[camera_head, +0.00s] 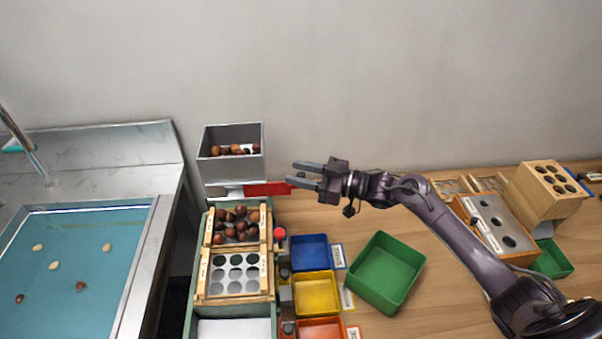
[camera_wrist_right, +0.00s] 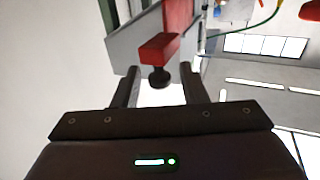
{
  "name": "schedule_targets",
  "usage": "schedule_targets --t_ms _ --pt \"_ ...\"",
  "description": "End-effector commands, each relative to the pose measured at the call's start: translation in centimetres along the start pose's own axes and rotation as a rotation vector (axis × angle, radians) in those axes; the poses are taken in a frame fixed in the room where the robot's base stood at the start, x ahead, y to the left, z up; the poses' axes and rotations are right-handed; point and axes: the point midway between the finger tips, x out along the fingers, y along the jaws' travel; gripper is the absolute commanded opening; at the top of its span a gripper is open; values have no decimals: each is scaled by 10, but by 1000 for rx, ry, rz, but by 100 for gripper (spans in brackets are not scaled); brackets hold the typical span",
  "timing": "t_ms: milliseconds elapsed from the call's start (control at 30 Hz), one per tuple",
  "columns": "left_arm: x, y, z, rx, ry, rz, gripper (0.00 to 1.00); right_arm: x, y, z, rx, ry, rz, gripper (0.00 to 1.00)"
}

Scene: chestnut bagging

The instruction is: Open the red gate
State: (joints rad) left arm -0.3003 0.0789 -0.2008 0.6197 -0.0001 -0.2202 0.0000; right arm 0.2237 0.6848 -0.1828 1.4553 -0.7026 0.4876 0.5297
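The red gate (camera_head: 266,188) is a flat red bar under the grey hopper (camera_head: 207,170), sticking out to its right. In the right wrist view the red gate (camera_wrist_right: 168,42) has a dark round knob (camera_wrist_right: 159,77) at its near end. My right gripper (camera_head: 297,174) is to the right of the gate's outer end. Its fingers are apart, and in the right wrist view the right gripper (camera_wrist_right: 160,76) has the knob in line with the gap between them. I see no grip on the knob. My left gripper is out of view.
Below the hopper is a wooden-framed tray (camera_head: 207,258) with chestnuts and round holes. Blue (camera_head: 310,252), yellow (camera_head: 316,293) and green (camera_head: 385,272) bins stand on the table to the right. A sink (camera_head: 150,225) with teal water is at left.

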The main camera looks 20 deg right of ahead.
Motion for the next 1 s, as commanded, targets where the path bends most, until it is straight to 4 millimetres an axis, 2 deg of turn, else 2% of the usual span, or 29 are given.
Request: schedule_targets --t_ms 167,400,533,700,1000 --pt "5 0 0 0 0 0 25 -14 0 3 1 -2 2 39" --pt "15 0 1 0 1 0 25 -55 0 4 1 -5 0 39" --pt "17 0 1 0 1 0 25 -71 0 2 0 -1 0 39" --pt "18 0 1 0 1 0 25 -79 0 0 0 0 0 39" --pt "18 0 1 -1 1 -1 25 -78 0 0 0 0 0 39"
